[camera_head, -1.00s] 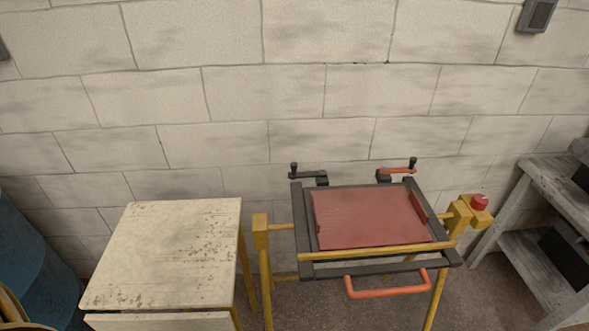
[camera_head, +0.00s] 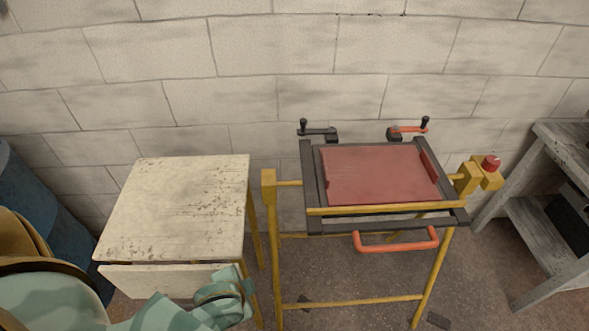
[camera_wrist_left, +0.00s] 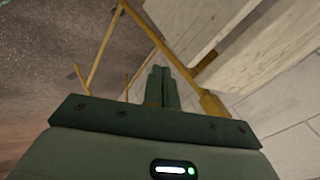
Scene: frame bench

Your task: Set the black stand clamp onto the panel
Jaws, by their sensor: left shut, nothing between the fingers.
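The black stand clamp (camera_head: 318,132) is at the back left of the stand's dark frame (camera_head: 310,180). Its arm points left from its pivot, clear of the panel, with an upright knob at its end. The red panel (camera_head: 372,174) lies flat in the frame. A second clamp with an orange arm (camera_head: 408,130) is at the back right, its arm pointing right. My left gripper (camera_wrist_left: 160,72) shows in the left wrist view with its fingers together and empty, apart from the clamp. In the head view my left arm is low at the left. My right gripper is out of view.
A worn pale table (camera_head: 185,205) stands left of the yellow stand (camera_head: 268,225). An orange handle (camera_head: 398,245) juts from the frame's front, and a red button (camera_head: 491,162) sits at its right. A grey shelf (camera_head: 560,150) is far right, a blue barrel (camera_head: 35,200) far left. A block wall is behind.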

